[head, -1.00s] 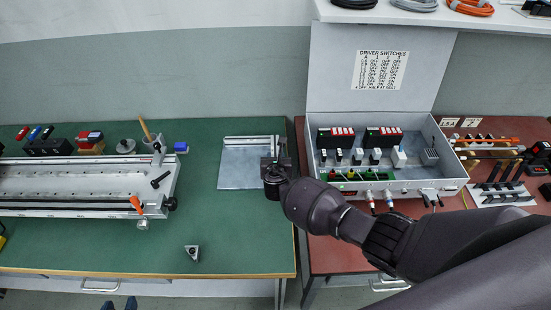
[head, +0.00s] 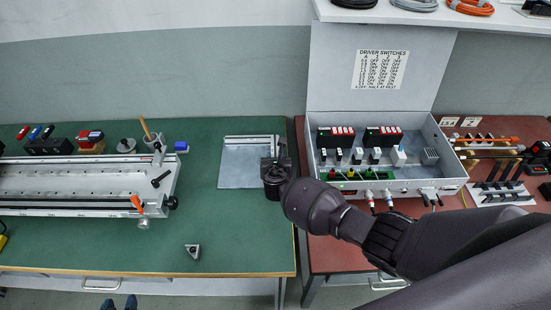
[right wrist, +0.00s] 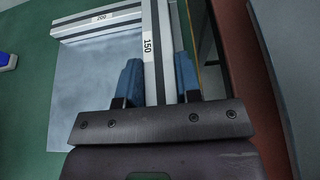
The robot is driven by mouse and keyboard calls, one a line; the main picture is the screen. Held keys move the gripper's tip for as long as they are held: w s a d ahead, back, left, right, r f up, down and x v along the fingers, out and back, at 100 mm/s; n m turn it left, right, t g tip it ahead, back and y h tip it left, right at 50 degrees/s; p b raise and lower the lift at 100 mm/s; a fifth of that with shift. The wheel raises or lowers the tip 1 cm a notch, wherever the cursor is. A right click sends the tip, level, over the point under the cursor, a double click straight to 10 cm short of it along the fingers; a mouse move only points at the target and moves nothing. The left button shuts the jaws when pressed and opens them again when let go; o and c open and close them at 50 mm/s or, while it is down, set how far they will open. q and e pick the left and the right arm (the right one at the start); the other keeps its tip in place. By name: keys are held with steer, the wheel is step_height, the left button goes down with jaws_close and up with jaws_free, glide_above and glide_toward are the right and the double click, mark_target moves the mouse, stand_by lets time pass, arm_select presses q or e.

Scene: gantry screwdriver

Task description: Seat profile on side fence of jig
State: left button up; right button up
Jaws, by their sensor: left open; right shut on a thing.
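A pale metal profile labelled 150 (right wrist: 153,50) stands between the blue fingers of my right gripper (right wrist: 158,62), which is shut on it at the right edge of a grey plate (right wrist: 85,85). In the head view, my right gripper (head: 272,163) is over the right side of the grey plate (head: 238,175) and hides part of the profile. A long metal fixture (head: 70,187), perhaps the jig, lies at the left. My left gripper is out of view.
An orange-handled clamp (head: 137,203) and a dark knob stand at the fixture's right end. An open grey case (head: 390,185) stands on the red table to the right. Green tabletop is clear around the plate's front.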

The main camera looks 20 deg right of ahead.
arm_select(q)
steer(key=shift+f+b, duration=0.35)
steer(key=shift+f, duration=0.05)
arm_select(e)
steer(key=shift+f, duration=0.4)
steer(key=o, duration=1)
steer(key=shift+o, duration=0.2)
steer(key=shift+s+a, duration=0.1)
steer(key=shift+s, duration=0.1)
steer(key=p+v, duration=0.2)
steer(key=v, duration=0.7)
steer(key=shift+s+r+p, duration=0.1)
steer(key=shift+p, duration=0.2)
arm_select(q)
steer(key=shift+s+r, duration=0.4)
steer(key=shift+r, duration=0.3)
arm_select(e)
steer(key=shift+s+a+r, duration=0.15)
steer(key=shift+s+r, duration=0.1)
steer(key=shift+s, duration=0.25)
